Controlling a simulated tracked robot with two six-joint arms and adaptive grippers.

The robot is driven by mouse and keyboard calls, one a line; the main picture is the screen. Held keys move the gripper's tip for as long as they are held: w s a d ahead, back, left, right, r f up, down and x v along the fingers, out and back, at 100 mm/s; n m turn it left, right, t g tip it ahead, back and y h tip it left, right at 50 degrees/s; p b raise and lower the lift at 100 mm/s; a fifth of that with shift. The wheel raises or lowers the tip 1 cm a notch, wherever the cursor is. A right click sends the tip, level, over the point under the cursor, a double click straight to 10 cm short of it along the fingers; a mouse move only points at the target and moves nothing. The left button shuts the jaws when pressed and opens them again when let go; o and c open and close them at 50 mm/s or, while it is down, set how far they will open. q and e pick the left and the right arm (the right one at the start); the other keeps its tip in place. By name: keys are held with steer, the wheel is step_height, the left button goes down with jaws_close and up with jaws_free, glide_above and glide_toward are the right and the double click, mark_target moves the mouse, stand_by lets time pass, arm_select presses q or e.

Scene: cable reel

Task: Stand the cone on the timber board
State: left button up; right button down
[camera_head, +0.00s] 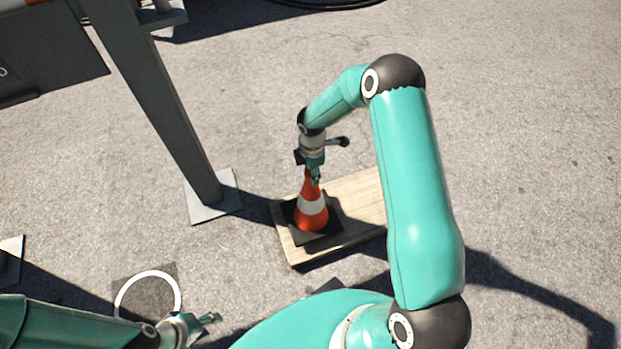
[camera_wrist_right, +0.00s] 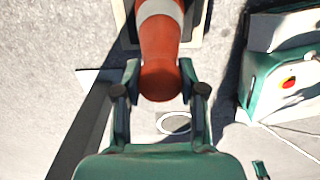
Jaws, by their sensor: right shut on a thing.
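The orange cone (camera_head: 311,213) with a white band and a dark square base is upright over the left end of the timber board (camera_head: 357,196). Its base appears to rest on the board, though I cannot tell for sure that they touch. My right gripper (camera_head: 314,176) is shut on the cone's top. In the right wrist view the cone (camera_wrist_right: 160,45) sits between the two fingers (camera_wrist_right: 160,88), with the board's edge (camera_wrist_right: 200,30) behind it. My left gripper (camera_head: 212,318) is at the bottom of the head view, away from the cone; its finger opening is too small to judge.
A grey steel post with a square foot plate (camera_head: 228,190) stands just left of the board. A white ring on a dark square patch (camera_head: 176,285) lies on the ground at lower left. The asphalt right of my right arm is clear.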

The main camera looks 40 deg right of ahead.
mark_target(311, 198)
steer(key=shift+f, duration=1.3)
steer(key=c, duration=0.7)
jaws_free()
steer(key=shift+f, duration=0.1)
